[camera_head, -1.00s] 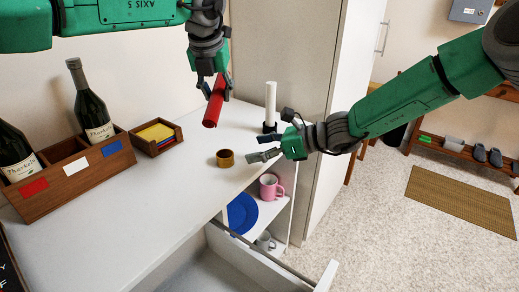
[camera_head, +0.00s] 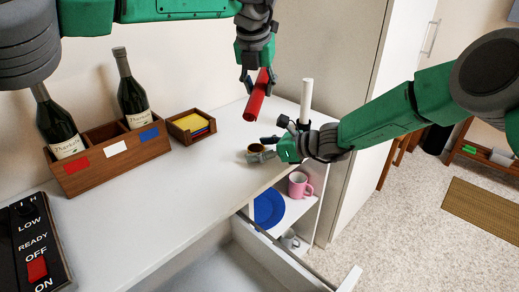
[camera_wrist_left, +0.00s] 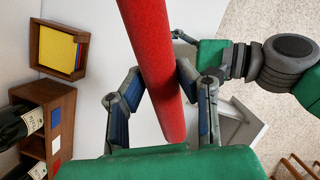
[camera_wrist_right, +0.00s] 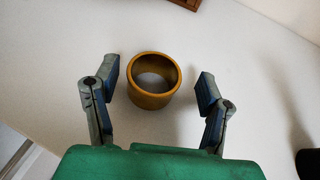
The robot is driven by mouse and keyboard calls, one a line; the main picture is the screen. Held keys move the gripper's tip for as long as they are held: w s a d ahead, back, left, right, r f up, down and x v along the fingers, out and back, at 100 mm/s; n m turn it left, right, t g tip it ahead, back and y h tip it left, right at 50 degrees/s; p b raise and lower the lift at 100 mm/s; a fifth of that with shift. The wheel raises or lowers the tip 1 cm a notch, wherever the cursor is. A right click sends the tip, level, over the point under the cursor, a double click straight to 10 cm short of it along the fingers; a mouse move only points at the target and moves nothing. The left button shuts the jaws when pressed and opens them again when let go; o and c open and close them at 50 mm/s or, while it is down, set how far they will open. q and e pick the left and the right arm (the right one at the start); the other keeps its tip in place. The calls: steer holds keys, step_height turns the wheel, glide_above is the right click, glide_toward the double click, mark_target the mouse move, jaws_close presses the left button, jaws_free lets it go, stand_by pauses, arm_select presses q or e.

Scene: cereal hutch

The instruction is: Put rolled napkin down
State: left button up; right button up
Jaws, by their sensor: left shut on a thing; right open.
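A red rolled napkin (camera_head: 257,96) is held in my left gripper (camera_head: 258,74), tilted, above the white counter (camera_head: 200,195). In the left wrist view the napkin (camera_wrist_left: 157,70) passes between both fingers of my left gripper (camera_wrist_left: 160,100). A brown napkin ring (camera_head: 257,148) stands on the counter below and near the napkin. My right gripper (camera_head: 268,147) is open at the ring. In the right wrist view the ring (camera_wrist_right: 154,98) lies between the spread fingers of my right gripper (camera_wrist_right: 158,92), with gaps on both sides.
A white paper-towel-like post (camera_head: 306,98) stands behind my right gripper. A wooden box with bottles (camera_head: 110,165) and a small box of coloured napkins (camera_head: 178,132) are at left. A pink mug (camera_head: 298,184), a blue plate (camera_head: 268,207) and an open drawer (camera_head: 285,258) are below the counter.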

steer(key=c, duration=1.1)
steer(key=shift+a, duration=0.75)
steer(key=shift+c, duration=0.7)
